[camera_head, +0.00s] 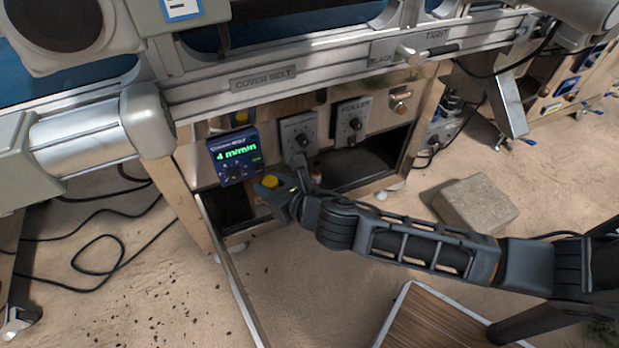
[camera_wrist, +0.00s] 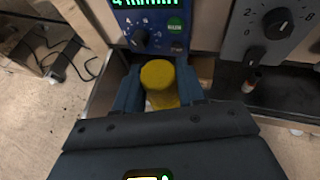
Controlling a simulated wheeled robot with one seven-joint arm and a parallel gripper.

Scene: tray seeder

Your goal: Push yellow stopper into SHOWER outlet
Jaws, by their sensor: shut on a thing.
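The yellow stopper (camera_wrist: 158,78) is held upright between the two fingers of my gripper (camera_wrist: 158,95) in the wrist view. In the head view the stopper (camera_head: 270,181) shows at the tip of my gripper (camera_head: 276,190), just below and right of the blue control box. The gripper is shut on the stopper, over the opening of the lower compartment. I cannot make out the SHOWER outlet or its label in either view.
The blue control box (camera_head: 234,156) reads "4 m/min". An open cabinet door (camera_head: 232,275) stands at lower left. A stone block (camera_head: 476,203) and a wooden-topped platform (camera_head: 440,325) lie right. Cables cross the left floor.

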